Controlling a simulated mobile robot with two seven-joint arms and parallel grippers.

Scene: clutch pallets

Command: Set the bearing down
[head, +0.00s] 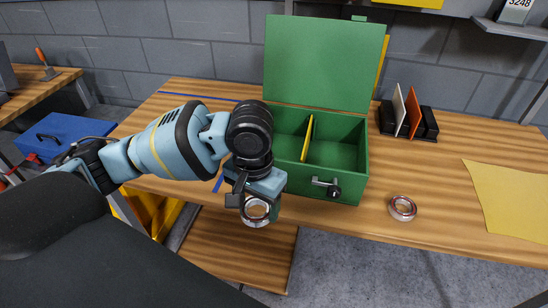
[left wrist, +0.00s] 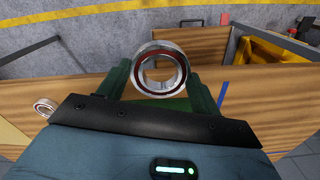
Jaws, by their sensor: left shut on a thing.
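A silver ring bearing with a dark red seal (head: 256,211) is held by my left gripper (head: 253,200), in front of the green box and near the table's front edge. In the left wrist view the bearing (left wrist: 161,70) sits between the two green fingers (left wrist: 163,92), its round face toward the camera. A second, similar bearing (head: 402,208) lies flat on the wooden table (head: 450,225), right of the box; it also shows at the left of the left wrist view (left wrist: 45,106). My right gripper is not in view.
The open green box (head: 345,190) has a yellow divider (head: 307,138) and a front latch. A rack with upright plates (head: 408,118) stands behind right. A yellow sheet (head: 510,205) lies at the right. The tabletop between them is clear.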

